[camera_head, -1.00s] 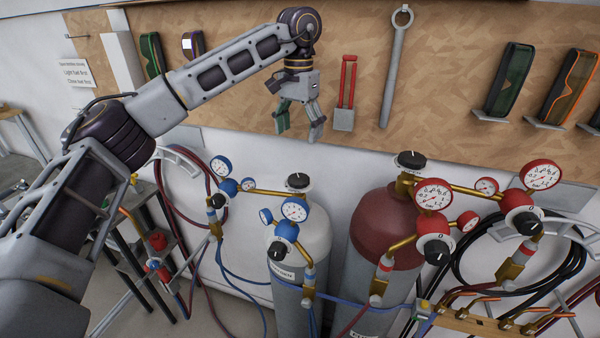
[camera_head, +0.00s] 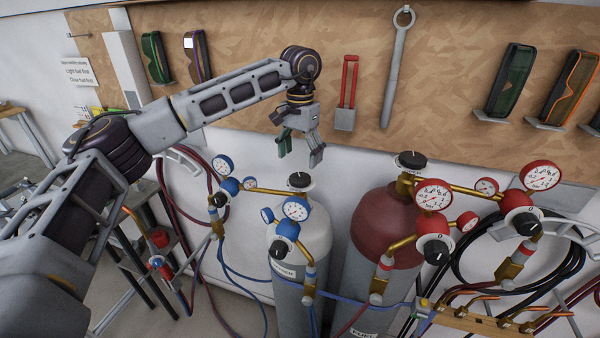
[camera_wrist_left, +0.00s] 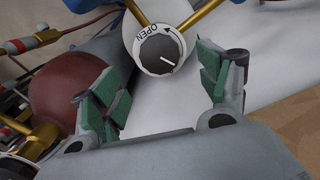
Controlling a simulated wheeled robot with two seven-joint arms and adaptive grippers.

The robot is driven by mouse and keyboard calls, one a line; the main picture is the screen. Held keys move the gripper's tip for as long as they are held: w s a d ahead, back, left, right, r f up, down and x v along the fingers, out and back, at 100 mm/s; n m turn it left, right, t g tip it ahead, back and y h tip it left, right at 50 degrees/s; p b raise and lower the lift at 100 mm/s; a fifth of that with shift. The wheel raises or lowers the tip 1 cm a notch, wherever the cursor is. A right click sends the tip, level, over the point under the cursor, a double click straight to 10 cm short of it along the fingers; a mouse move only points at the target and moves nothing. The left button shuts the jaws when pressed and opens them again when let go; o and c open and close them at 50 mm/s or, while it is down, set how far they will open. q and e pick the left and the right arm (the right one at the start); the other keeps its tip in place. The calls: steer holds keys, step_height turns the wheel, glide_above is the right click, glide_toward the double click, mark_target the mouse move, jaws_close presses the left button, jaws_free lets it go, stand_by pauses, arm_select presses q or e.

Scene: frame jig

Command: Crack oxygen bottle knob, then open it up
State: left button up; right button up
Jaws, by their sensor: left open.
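The oxygen bottle (camera_head: 310,238) is the grey and white cylinder with blue gauges, left of the red-topped bottle. Its black knob (camera_head: 299,180) sits on top, on a white disc. In the left wrist view the knob (camera_wrist_left: 160,54) shows a white pointer line, with "OPEN" and an arrow on the disc around it. My left gripper (camera_head: 300,160) is open and empty, pointing down just above the knob. In the left wrist view its green-padded fingers (camera_wrist_left: 165,90) stand apart on either side, with the knob beyond them, not touched. My right gripper is not in view.
The red-topped bottle (camera_head: 385,225) with red gauges stands close on the right. Blue gauges (camera_head: 295,209) and brass pipes crowd the oxygen bottle's front and left.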

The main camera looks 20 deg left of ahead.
mark_target(300, 177)
arm_select(q)
steer(key=shift+f+p, duration=0.5)
steer(key=shift+f, duration=2.8)
steer(key=c, duration=1)
